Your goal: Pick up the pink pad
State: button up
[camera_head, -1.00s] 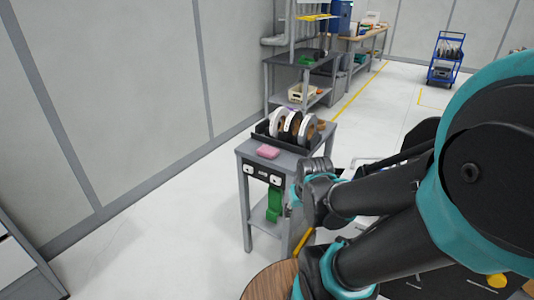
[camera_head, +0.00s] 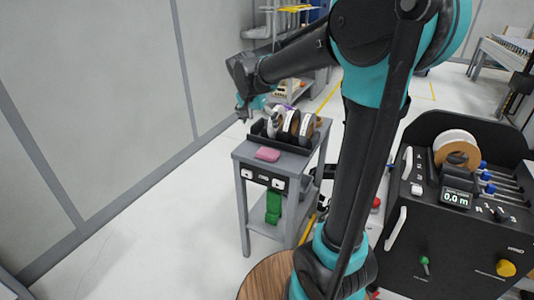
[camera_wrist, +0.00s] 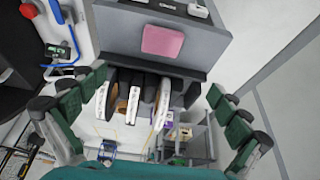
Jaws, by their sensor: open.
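The pink pad (camera_head: 267,154) lies flat on the front part of a small grey table's top (camera_head: 243,150), in front of a dark rack of rolls. In the wrist view the pad (camera_wrist: 162,41) is near the top centre, uncovered. My gripper shows in the wrist view (camera_wrist: 160,115) with its two green-padded fingers spread wide at left and right, nothing between them in contact. In the head view my gripper (camera_head: 243,110) hangs above and behind the table's left side, apart from the pad.
The rack of edge-band rolls (camera_head: 290,125) stands on the table right behind the pad. A black machine (camera_head: 455,215) with a display stands at the right. The wall (camera_head: 90,100) is at the left, with clear floor between.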

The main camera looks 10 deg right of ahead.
send_over(268, 152)
jog(key=s+a, duration=0.1)
jog(key=s, duration=0.2)
jog(key=f, duration=1.1)
jog(key=shift+w+a+f, duration=0.1)
jog(key=shift+w+a, duration=0.1)
jog(key=shift+w+x, duration=0.2)
jog(key=shift+x, duration=2.35)
jog(key=shift+a, duration=0.1)
jog(key=c, duration=1)
